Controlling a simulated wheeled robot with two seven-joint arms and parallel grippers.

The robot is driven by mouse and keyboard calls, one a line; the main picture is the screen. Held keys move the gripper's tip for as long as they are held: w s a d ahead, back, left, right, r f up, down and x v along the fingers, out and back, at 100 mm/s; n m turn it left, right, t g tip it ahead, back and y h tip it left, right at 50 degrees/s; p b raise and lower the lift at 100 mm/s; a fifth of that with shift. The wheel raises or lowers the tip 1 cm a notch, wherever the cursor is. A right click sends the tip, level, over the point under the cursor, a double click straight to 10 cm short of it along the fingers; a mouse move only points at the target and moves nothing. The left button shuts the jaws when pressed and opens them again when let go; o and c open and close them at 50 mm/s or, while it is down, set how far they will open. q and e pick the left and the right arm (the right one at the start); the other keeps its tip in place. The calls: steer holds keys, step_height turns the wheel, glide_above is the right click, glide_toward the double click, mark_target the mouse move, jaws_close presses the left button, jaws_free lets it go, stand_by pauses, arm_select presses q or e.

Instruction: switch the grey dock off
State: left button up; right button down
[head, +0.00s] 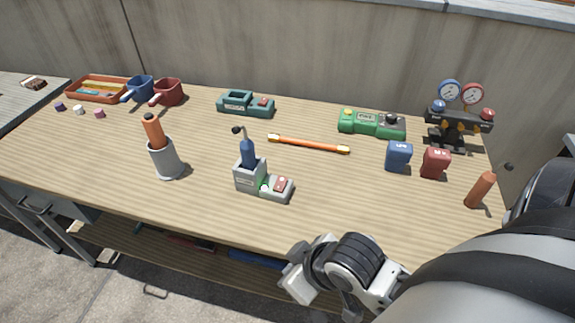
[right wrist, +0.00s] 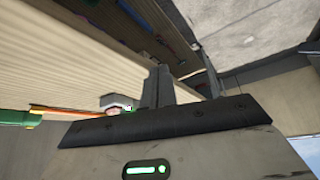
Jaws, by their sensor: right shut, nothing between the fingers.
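The grey dock (head: 249,178) stands near the front middle of the table in the head view. A blue tool (head: 247,153) with a dark knob stands upright in its holder. A low grey part on its right side bears a red switch (head: 281,184), and a green light glows beside it. In the right wrist view the dock's switch part (right wrist: 117,102) shows beyond the fingers with a green glow. My right gripper (right wrist: 158,87) is shut and empty, apart from the dock, near the table's front edge. My left gripper is not in view.
A grey cup (head: 166,163) with an orange-handled thing stands left of the dock. An orange rod (head: 308,144) lies behind it. A teal dock (head: 246,104), a green dock (head: 371,124), blue (head: 398,156) and red (head: 434,163) blocks, and gauges (head: 460,93) stand farther off.

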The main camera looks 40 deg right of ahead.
steer(key=w+d+r+n+t+y, duration=0.2)
steer(key=w+d+r+n, duration=0.2)
steer(key=w+d+r, duration=0.7)
steer(key=w+d, duration=0.2)
steer(key=d, duration=0.2)
steer(key=shift+d+r+n+y+p, duration=0.25)
steer(key=shift+r+n+y+p, duration=0.05)
steer(key=shift+r+y+p, duration=0.1)
steer(key=shift+w+f, duration=0.15)
steer(key=shift+w, duration=0.05)
glide_above(280, 184)
steer(key=s+d, duration=0.1)
step_height(280, 184, down, 6)
steer(key=shift+s+d+f, duration=0.15)
steer(key=shift+f, duration=0.05)
steer(key=f, duration=0.3)
steer(key=shift+w+d+f, duration=0.15)
steer(key=shift+w+f, duration=0.1)
steer(key=shift+f, duration=0.45)
